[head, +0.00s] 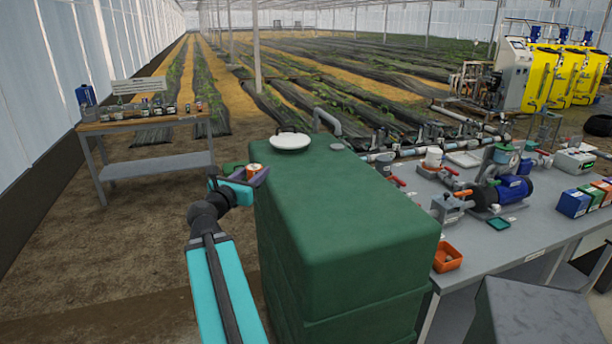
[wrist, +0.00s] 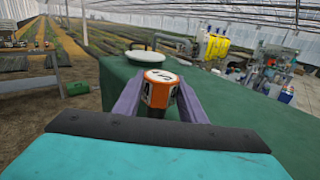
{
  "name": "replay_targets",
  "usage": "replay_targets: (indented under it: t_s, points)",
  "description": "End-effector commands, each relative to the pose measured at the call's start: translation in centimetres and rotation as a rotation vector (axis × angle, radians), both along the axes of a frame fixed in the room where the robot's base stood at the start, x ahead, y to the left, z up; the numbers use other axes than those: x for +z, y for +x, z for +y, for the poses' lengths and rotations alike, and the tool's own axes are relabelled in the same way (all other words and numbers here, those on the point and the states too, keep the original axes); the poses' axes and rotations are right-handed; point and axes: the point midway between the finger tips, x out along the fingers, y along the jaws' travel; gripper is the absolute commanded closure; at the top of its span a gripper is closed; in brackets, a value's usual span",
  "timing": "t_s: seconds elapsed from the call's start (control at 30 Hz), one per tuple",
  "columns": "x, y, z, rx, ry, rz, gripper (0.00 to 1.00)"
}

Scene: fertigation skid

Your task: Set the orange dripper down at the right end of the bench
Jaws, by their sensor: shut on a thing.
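My gripper (wrist: 158,102) is shut on the orange dripper (wrist: 160,90), a small round piece with a white top and dark marking, held upright between the two purple-grey fingers. In the head view the dripper (head: 254,168) shows as a small orange and white spot at the end of my arm, beside the upper left edge of the green tank. The grey bench (head: 540,222) stands to the right, beyond the tank; its right end is cut off by the picture edge.
The large green tank (head: 350,205) with a white lid (head: 291,141) stands between my arm and the bench. On the bench are a blue pump (head: 514,189), an orange tray (head: 447,258), and coloured boxes (head: 573,203). A wooden-topped table (head: 150,122) with bottles stands at left.

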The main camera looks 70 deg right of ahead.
Motion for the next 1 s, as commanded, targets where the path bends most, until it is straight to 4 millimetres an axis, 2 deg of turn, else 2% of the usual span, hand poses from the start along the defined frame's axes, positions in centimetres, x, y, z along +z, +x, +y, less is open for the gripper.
replay_targets:
  t_s: [0.03, 0.2, 0.4, 1.0]
  points:
    - [0.5, -1.5, -0.9, -0.017, -0.002, -0.003, 0.88]
    - [1.8, -5.5, -3.0, -0.055, -0.002, -0.002, 0.88]
    - [2.7, -8.1, -4.3, -0.079, 0.0, -0.002, 0.88]
    - [3.0, -8.5, -4.7, -0.081, 0.0, 0.0, 0.88]
